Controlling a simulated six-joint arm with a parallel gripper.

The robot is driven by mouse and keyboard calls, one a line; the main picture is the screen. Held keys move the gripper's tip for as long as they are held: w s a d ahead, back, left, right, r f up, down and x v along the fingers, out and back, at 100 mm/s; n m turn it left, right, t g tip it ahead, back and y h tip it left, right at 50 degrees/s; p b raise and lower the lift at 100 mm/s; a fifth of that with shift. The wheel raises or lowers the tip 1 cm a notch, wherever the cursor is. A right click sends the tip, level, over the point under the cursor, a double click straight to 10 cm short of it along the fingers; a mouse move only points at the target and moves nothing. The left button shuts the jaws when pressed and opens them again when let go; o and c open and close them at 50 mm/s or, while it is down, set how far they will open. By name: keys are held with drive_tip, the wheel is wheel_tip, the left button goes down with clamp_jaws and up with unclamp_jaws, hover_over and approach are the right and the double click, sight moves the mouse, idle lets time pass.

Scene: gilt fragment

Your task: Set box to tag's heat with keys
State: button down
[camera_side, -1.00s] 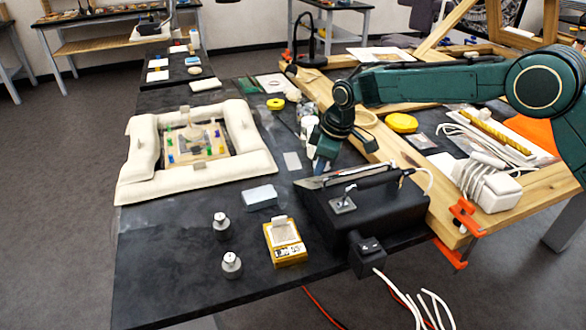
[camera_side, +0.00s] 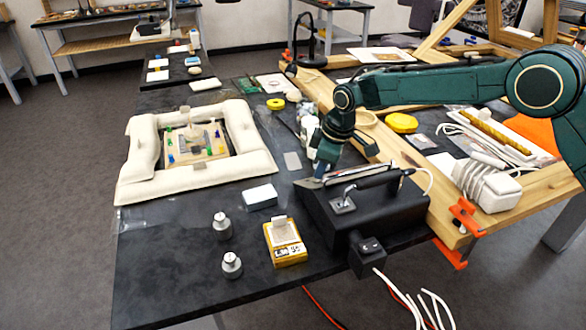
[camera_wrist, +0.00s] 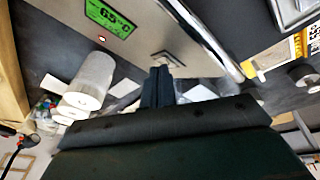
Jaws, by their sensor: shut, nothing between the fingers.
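The black control box (camera_side: 375,212) stands near the table's right edge, with a hand tool lying across its top. In the wrist view its panel (camera_wrist: 150,32) carries a green display (camera_wrist: 110,17) that appears to read 65 °C, with a small red light below. A square key pad (camera_wrist: 167,58) sits just beyond my fingertips. My gripper (camera_wrist: 158,74) is shut and empty, pointing at this pad; contact cannot be told. In the side view my gripper (camera_side: 319,172) is at the box's far left end. The yellow block with a tag (camera_side: 287,252) stands left of the box; its number is unclear.
A white block (camera_side: 260,197) and two metal weights (camera_side: 221,226) stand left of the box. A padded cream frame (camera_side: 145,185) surrounds a small panel (camera_side: 195,145). White cylinders (camera_wrist: 90,80) stand close to my gripper. White cables hang at the front right.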

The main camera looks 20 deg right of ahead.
idle(0.6)
drive_tip(key=shift+w+r, duration=0.4)
drive_tip(key=shift+r, duration=0.2)
drive_tip(key=shift+s+f, duration=0.35)
drive_tip(key=shift+f, duration=0.2)
idle(2.1)
drive_tip(key=shift+w+r, duration=0.4)
drive_tip(key=shift+r, duration=0.15)
drive_tip(key=shift+s+f, duration=0.35)
drive_tip(key=shift+f, duration=0.15)
idle(2.2)
drive_tip(key=shift+w+r, duration=0.35)
drive_tip(key=shift+r, duration=0.2)
drive_tip(key=shift+r, duration=0.1)
